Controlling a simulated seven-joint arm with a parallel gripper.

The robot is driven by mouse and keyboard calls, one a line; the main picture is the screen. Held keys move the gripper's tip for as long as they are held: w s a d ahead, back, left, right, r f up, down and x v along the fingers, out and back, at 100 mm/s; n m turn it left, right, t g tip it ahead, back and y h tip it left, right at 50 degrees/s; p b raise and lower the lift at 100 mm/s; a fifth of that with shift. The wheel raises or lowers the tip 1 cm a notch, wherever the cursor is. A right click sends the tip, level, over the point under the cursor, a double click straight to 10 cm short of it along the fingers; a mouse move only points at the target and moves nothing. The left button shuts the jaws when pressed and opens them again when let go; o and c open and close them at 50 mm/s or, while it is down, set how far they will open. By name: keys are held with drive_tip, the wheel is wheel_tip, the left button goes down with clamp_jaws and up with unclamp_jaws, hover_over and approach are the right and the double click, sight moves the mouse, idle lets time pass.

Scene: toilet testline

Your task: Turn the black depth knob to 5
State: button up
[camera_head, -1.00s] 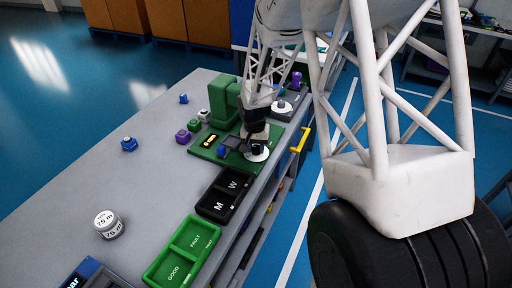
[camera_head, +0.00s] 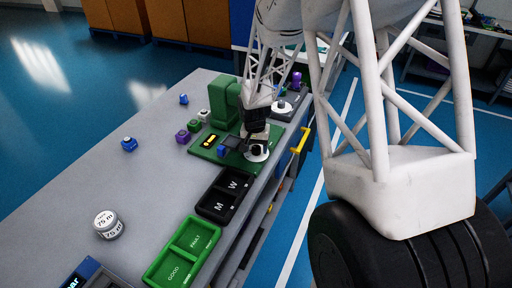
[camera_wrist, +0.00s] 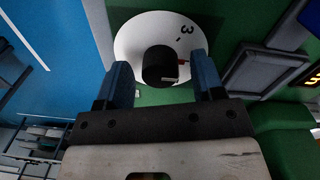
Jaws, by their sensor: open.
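The black depth knob (camera_wrist: 160,64) sits on a white round dial (camera_wrist: 135,38) on the green machine base. In the wrist view a "3" shows on the dial, and a small red mark shows at the knob's right side. My gripper (camera_wrist: 160,80) is open, with one blue finger on each side of the knob; I cannot tell whether they touch it. In the head view the dial (camera_head: 257,155) shows at the base's near right corner, with the knob (camera_head: 256,148) small and dark on it. The other dial numbers are hidden or unreadable.
The green machine (camera_head: 226,104) and a dark display (camera_wrist: 276,22) stand close to my gripper. A black M/W tray (camera_head: 224,194) and a green GOOD/FAULT tray (camera_head: 183,250) lie nearer. A yellow handle (camera_head: 299,141) juts from the table's right edge. The table's left part is mostly clear.

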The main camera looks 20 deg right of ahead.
sight(255, 148)
drive_tip(key=shift+a+r, duration=0.15)
drive_tip(key=shift+r, duration=3.7)
drive_tip(key=shift+s+r, duration=0.1)
drive_tip(key=shift+r, duration=0.15)
drive_tip(key=s+a+r+n+t, duration=0.2)
drive_tip(key=s+a+r+n, duration=0.15)
drive_tip(key=s+r, duration=1.2)
drive_tip(key=s+a+r+n, duration=0.1)
drive_tip(key=s+r, duration=0.1)
drive_tip(key=s, duration=0.7)
drive_tip(key=s+a+r+n, duration=0.1)
drive_tip(key=s+a+r, duration=0.1)
drive_tip(key=s, duration=0.7)
drive_tip(key=shift+r+t, duration=0.4)
